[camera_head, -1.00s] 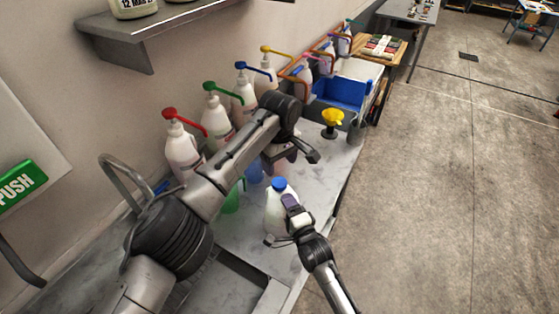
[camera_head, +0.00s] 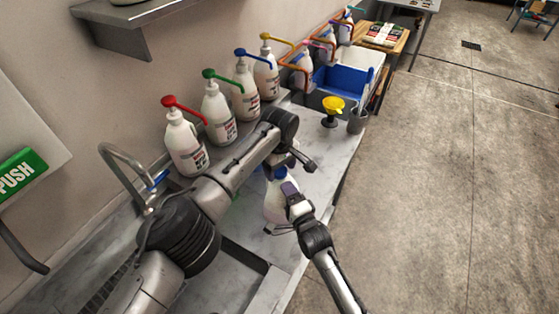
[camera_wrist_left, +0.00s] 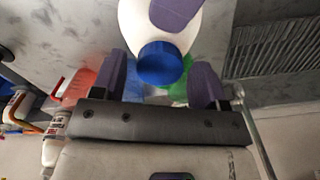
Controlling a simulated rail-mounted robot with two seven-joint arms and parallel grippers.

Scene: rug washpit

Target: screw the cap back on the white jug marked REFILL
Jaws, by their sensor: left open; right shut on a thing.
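The white jug (camera_head: 273,208) stands on the grey counter in the head view, with a blue cap (camera_head: 277,174) at its neck. In the left wrist view the jug (camera_wrist_left: 135,25) is at the top and the cap (camera_wrist_left: 158,64) points toward the camera. My right gripper (camera_head: 285,210) is shut on the jug's body; its purple finger (camera_wrist_left: 175,12) covers part of the jug. My left gripper (camera_head: 286,165) is open above the jug. Its purple fingers stand either side of the cap in the wrist view, with visible gaps. The REFILL marking and cap threads are hidden.
Several pump bottles (camera_head: 186,148) line the wall on the left. A sink (camera_head: 232,268) and tap (camera_head: 122,165) are nearer. Something green and blue shows blurred behind the cap.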

